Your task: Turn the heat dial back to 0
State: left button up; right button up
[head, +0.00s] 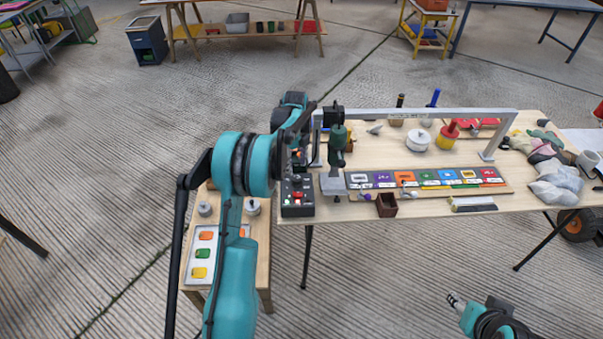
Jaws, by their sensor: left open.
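A black control box (297,197) stands at the left end of the long wooden table. It has a red button and small dark knobs on its top face. Which knob is the heat dial, and its setting, are too small to read. My left gripper (301,150) is open just beyond the box's far end, partly hidden by my teal arm. I cannot tell whether it touches anything. Part of my right arm's end (470,314) shows at the lower right, well away from the table; its jaws are not clear.
A green and grey press-like tool (336,158) stands close right of the box. A grey metal frame (430,111) spans the table. A strip of coloured tiles (428,180), a small brown box (386,205) and grey bags (553,184) lie rightward. A low side table holds a white tray (187,267).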

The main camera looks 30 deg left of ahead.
aim_at(297, 179)
pick_arm(q)
notch_tip(297, 179, down, 7)
jog(key=shift+r+b, duration=0.1)
jog(key=shift+b, duration=0.85)
grip_shut()
